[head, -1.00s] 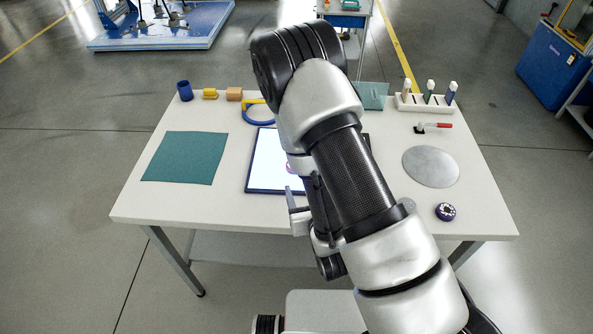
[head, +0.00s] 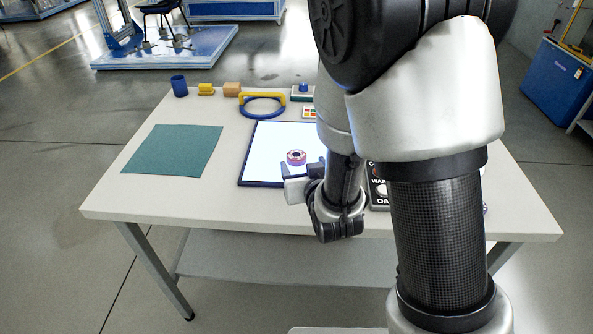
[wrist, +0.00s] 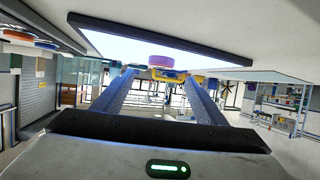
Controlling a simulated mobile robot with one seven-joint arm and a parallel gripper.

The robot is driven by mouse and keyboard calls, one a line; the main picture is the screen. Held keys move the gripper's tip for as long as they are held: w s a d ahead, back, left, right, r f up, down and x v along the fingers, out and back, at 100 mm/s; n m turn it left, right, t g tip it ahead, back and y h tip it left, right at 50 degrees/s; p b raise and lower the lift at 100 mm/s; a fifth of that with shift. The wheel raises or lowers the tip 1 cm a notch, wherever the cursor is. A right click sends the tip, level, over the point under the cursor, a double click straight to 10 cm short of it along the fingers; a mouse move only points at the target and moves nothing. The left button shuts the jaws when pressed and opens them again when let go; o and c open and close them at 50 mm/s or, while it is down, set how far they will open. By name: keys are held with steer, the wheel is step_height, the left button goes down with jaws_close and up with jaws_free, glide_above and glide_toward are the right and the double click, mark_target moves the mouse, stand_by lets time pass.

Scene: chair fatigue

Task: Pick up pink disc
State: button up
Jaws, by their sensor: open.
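The pink disc (head: 296,157), with a dark centre, sits on the white lit panel (head: 268,145) with its dark frame. My gripper (head: 301,168) is low over the panel's front part, just on the near side of the disc. In the wrist view the disc (wrist: 163,60) shows between and slightly beyond the tips of my two blue-looking fingers (wrist: 160,77). The fingers are apart and nothing is held. I cannot tell whether either finger touches the disc. My arm hides the right part of the panel.
A green mat (head: 174,150) lies at left. A blue cup (head: 179,86), yellow block (head: 205,89), tan block (head: 231,89) and yellow-blue handle (head: 262,104) stand along the back. A dark labelled box (head: 379,190) is right of my gripper. My arm covers the right side.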

mark_target(296, 154)
steer(key=shift+w+f+b, duration=0.15)
steer(key=shift+f+b, duration=0.15)
steer(key=shift+b, duration=0.7)
steer(key=shift+r+p+x, duration=0.2)
steer(key=shift+p+x, duration=0.1)
steer(key=shift+x, duration=0.85)
steer(key=x, duration=0.5)
steer(key=shift+w+a+b, duration=0.15)
steer(key=shift+w+b, duration=0.05)
steer(key=shift+b, duration=0.1)
steer(key=shift+r, duration=0.15)
steer(key=c, duration=1.3)
